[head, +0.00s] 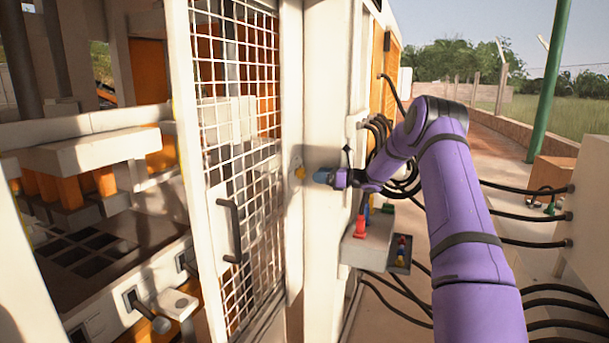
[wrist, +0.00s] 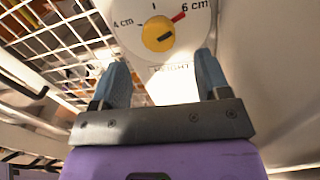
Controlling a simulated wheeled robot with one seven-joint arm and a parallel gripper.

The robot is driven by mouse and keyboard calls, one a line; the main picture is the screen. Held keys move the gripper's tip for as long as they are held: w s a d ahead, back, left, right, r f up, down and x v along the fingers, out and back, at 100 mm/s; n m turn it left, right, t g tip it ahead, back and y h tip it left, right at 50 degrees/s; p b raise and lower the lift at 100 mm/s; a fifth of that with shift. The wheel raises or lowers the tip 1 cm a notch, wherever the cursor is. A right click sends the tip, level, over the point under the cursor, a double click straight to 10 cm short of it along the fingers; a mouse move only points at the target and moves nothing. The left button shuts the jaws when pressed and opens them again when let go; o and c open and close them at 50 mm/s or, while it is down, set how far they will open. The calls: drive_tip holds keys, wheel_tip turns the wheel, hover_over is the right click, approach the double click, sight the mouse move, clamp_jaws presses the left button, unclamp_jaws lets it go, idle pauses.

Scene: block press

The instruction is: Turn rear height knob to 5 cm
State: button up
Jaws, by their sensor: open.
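The height knob (wrist: 158,34) is yellow and sits on a round white dial plate in the wrist view. The dial is marked 4 cm at left and 6 cm at right, with a tick between them at the top. A red pointer (wrist: 178,17) runs from the knob toward the 6 cm mark. The knob also shows in the head view (head: 299,171) as a small yellow spot on the white post. My gripper (wrist: 161,60) is open and empty, its blue fingers spread just short of the knob. In the head view my gripper (head: 321,177) faces the post from the right.
A mesh door (head: 240,110) with a dark handle (head: 234,230) stands left of the post. A grey box (head: 368,243) with a red knob or lever sits below my gripper. Black cables hang behind and to the right of my arm.

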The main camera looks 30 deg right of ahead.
sight(304, 173)
drive_tip(key=shift+x, duration=3.2)
drive_tip(key=c, duration=0.9)
